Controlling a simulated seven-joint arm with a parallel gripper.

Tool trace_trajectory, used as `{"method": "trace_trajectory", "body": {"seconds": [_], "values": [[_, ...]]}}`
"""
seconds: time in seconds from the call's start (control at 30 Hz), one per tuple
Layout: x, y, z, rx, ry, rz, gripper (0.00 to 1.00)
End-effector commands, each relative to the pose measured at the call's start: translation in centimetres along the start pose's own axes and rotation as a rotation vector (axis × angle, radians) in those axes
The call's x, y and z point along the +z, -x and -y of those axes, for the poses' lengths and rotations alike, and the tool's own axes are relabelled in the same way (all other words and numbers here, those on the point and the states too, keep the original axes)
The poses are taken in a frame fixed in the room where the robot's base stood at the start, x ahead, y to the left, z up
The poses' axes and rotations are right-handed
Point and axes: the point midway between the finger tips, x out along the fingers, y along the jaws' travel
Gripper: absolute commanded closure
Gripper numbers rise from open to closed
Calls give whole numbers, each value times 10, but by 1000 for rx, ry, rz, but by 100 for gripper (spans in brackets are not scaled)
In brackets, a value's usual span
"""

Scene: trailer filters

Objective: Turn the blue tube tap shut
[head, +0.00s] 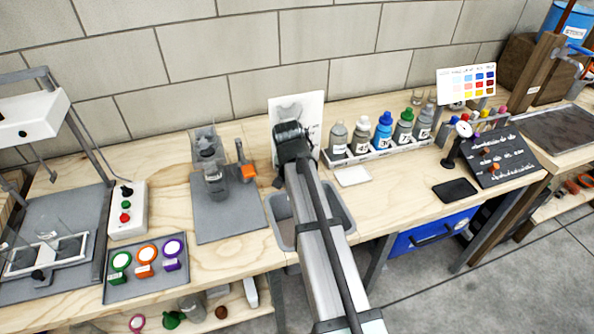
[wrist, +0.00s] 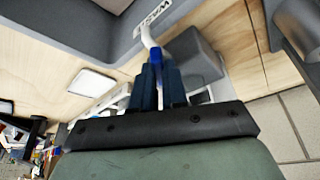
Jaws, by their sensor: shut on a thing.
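A small blue tap (wrist: 156,56) sits on a pale bent tube (wrist: 147,34) in the wrist view. My gripper (wrist: 158,72) has its dark fingers close together around the lower part of the tap, shut on it. The fingers hide part of the tap, so I cannot tell how far it is turned. In the head view my gripper (head: 291,135) is over the back of the sink, in front of a white panel (head: 312,106). There my own arm hides the fingertips, the tap and the tube.
A grey sink (head: 281,226) lies under my arm. Several bottles stand in a white rack (head: 378,151) to the right. A grey mat (head: 228,220) with a clamp stand and glassware is to the left. A white pad (head: 352,176) lies beside the sink.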

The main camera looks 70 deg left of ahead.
Motion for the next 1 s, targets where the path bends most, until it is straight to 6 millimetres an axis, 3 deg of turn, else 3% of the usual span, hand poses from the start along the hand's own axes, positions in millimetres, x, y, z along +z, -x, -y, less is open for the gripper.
{"method": "trace_trajectory", "body": {"seconds": [0.4, 0.77, 0.8, 1.0], "values": [[-1, 0, 2, 89, -209, 1, 100], [0, 0, 2, 96, -229, 0, 100], [-1, 0, 2, 96, -228, 0, 84], [0, 0, 2, 96, -228, 0, 65]]}}
